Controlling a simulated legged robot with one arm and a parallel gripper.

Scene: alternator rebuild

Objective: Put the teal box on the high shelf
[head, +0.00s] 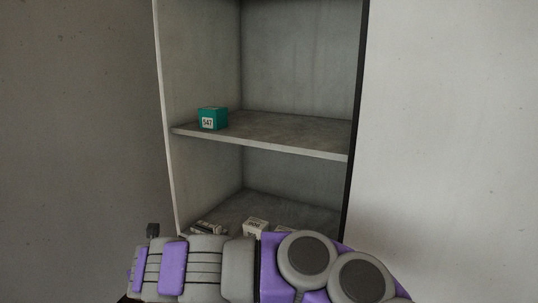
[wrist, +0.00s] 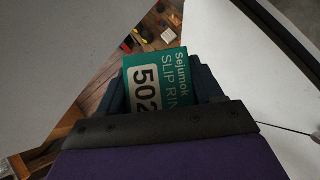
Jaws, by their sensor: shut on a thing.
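A teal and white box (wrist: 158,84) with "SLIP RIN" and "502" on its label is in my gripper (wrist: 163,72) in the wrist view. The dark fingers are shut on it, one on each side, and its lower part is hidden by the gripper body. Another teal box (head: 212,118), labelled "547", sits at the left front of the upper visible shelf (head: 280,130) in the head view. I cannot make out my gripper or the held box in the head view.
The shelf to the right of the 547 box is bare. Below it, several small white boxes (head: 255,226) lie on a lower level, partly hidden by my arm. The unit has a side wall (head: 180,80) at left. A wooden surface (wrist: 150,50) with tools shows in the wrist view.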

